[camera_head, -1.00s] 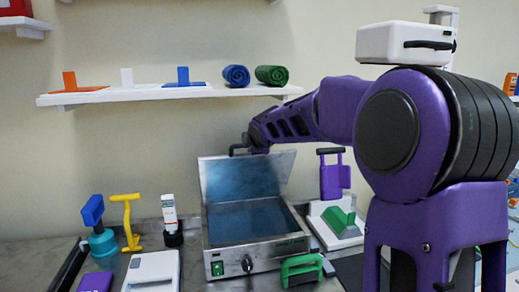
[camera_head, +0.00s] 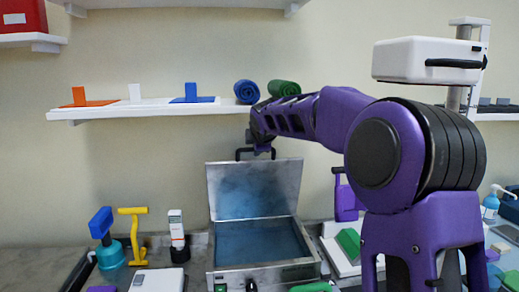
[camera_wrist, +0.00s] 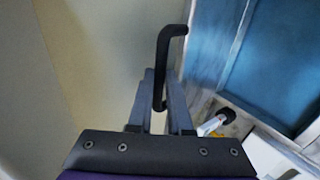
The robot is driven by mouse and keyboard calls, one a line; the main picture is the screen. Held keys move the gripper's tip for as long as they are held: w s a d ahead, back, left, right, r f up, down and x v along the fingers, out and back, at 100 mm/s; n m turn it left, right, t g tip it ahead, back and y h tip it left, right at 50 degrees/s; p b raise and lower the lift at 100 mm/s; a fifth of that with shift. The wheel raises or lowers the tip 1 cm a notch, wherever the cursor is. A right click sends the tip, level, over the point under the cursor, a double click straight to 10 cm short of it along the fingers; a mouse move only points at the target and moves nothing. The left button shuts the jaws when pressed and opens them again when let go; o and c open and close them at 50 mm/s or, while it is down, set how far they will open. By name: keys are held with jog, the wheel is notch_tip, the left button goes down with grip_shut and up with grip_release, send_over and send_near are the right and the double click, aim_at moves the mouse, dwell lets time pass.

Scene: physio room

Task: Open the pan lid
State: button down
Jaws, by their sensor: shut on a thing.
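The pan is a square metal box (camera_head: 265,276) with a blue-grey inside, on the counter in the middle of the head view. Its lid (camera_head: 255,190) stands up at the back, raised open and showing its bluish inner face. A black handle (camera_head: 245,154) is at the lid's top edge. My gripper (camera_head: 262,148) is at that handle, above the lid. In the wrist view the fingers of my gripper (camera_wrist: 160,98) are shut on the black handle (camera_wrist: 163,60), and the blue inside of the pan (camera_wrist: 275,60) lies to the right.
A wall shelf (camera_head: 150,108) with blue and green rolls (camera_head: 284,88) is above and behind the lid. A yellow tool (camera_head: 135,230), a blue-topped teal item (camera_head: 105,238) and a bottle (camera_head: 177,232) stand left of the pan. A green-and-white item (camera_head: 346,245) stands right.

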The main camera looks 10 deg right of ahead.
jog(key=shift+r, duration=0.2)
jog(key=c, duration=0.9)
grip_release()
jog(key=shift+o, duration=0.3)
jog(key=shift+f, duration=0.1)
jog(key=shift+s, duration=0.1)
